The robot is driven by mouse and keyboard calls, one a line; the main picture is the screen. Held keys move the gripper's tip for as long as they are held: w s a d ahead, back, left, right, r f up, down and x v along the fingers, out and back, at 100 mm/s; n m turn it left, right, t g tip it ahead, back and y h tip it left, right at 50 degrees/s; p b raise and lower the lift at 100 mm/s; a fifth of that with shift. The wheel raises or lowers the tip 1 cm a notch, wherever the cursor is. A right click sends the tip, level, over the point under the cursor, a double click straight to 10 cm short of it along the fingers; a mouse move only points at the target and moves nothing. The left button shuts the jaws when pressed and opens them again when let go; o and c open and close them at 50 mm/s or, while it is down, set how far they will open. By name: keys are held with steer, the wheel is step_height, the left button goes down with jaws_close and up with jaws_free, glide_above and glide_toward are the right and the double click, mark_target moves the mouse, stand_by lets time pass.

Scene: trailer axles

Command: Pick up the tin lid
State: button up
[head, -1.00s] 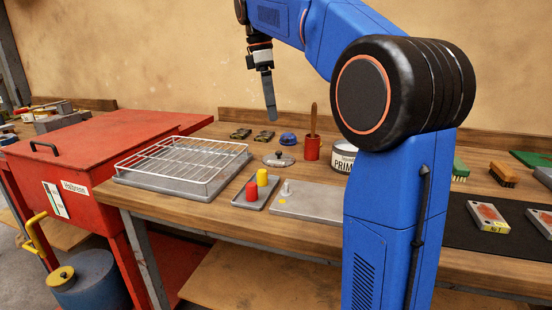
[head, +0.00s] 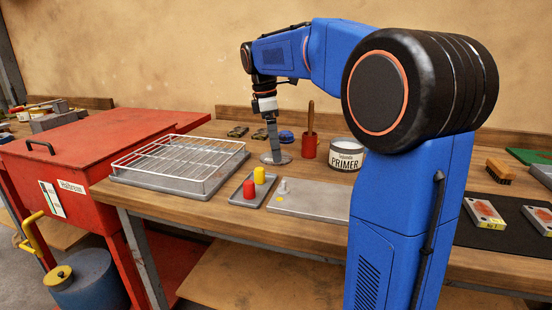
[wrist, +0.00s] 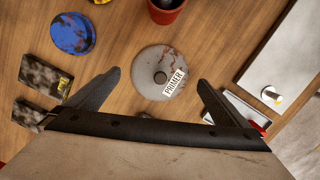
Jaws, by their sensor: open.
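In the wrist view the lid (wrist: 150,60) carries a "PRIMER" label and lies between and slightly beyond my fingertips. I cannot tell the exact gap between fingertips and lid. The open primer tin (head: 346,156) stands to the right.
A red pot (head: 309,148) with a wooden handle stands just behind the lid. A blue round object (head: 286,136) and dark small blocks (head: 238,131) lie behind. A wire rack (head: 180,160) is left; a small tray (head: 247,204) and grey plate (head: 320,203) are in front.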

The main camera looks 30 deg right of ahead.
steer(key=shift+s+d+f, duration=0.1)
steer(key=shift+f, duration=0.75)
steer(key=c, duration=1.1)
steer(key=shift+r, duration=0.15)
